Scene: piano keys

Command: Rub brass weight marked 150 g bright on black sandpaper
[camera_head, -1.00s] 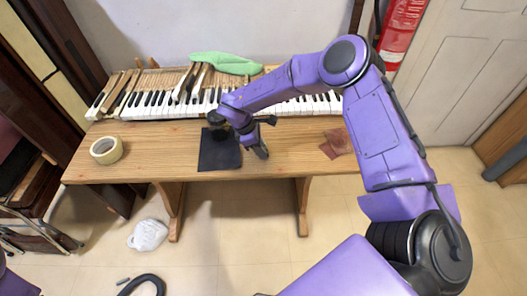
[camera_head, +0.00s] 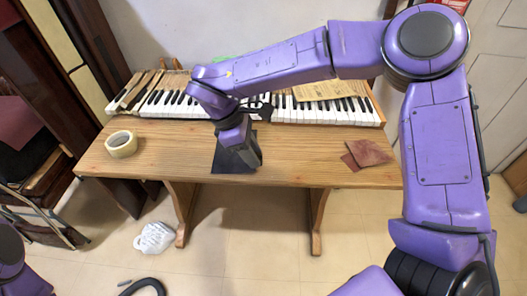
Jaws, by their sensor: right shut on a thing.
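The black sandpaper (camera_head: 222,160) lies flat on the wooden table, left of the middle and in front of the keyboard. My right gripper (camera_head: 243,167) points down over its right part, and its wrist and jaws cover much of the sheet. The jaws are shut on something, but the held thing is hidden. No brass weight shows clearly, so its 150 g mark cannot be read. At the lower left edge, part of a purple arm (camera_head: 10,262) shows; my left gripper is out of view.
The piano keyboard (camera_head: 170,103) runs along the table's back, with loose keys at its left end. A tape roll (camera_head: 121,144) sits at the left. Reddish-brown sandpaper pieces (camera_head: 370,152) lie at the right. The table between is clear. A white bag (camera_head: 155,238) is on the floor.

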